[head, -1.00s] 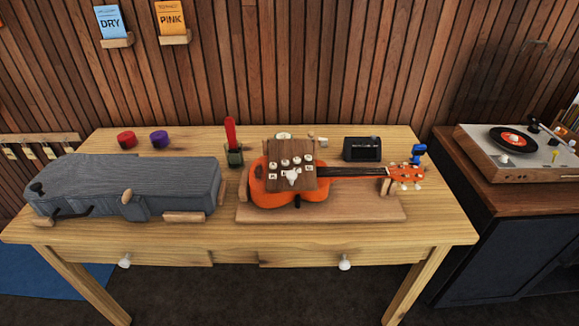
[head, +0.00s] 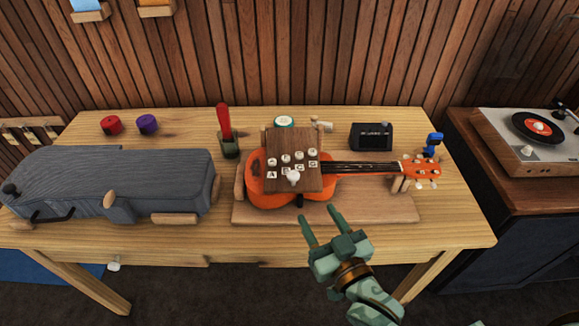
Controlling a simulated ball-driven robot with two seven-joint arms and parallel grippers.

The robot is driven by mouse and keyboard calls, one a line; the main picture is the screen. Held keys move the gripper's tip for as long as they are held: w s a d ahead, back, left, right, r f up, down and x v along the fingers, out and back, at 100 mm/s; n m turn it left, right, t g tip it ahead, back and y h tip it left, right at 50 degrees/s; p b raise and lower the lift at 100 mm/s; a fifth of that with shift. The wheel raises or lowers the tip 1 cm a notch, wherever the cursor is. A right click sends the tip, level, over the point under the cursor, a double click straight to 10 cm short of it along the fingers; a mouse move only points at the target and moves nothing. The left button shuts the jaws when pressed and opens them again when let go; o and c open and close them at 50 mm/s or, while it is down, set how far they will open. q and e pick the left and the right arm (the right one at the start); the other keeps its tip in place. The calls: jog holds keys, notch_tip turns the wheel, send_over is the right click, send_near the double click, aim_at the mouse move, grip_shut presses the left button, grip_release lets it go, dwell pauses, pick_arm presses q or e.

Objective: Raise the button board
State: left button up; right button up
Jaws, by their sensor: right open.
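The button board (head: 290,143) is a dark brown wooden panel with several white lettered buttons and a white knob (head: 293,178) at its lower edge. It lies over the body of the orange ukulele (head: 262,193), hiding part of it. The ukulele rests on a wooden base (head: 350,212), its neck pointing right. My right gripper (head: 320,219) is green, open and empty. In the picture it is below and to the right of the knob, apart from it, at the front of the base. My left gripper is not in view.
A grey case (head: 110,180) lies at the table's left. Red (head: 111,125) and purple (head: 148,124) round pieces, a red-handled tool in a green cup (head: 229,147) and a black box (head: 371,136) stand behind. A turntable (head: 525,135) is at right.

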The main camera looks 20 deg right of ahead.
jog(key=w+b, duration=0.1)
jog(key=w, duration=0.4)
jog(key=w+a, duration=0.1)
jog(key=w, duration=0.4)
jog(key=w+b, duration=0.1)
jog(key=w, duration=0.4)
jog(key=shift+w+a+f+b, duration=0.15)
jog(key=shift+a+b, duration=0.2)
jog(key=shift+a, duration=0.05)
jog(key=shift+c, duration=0.3)
grip_shut()
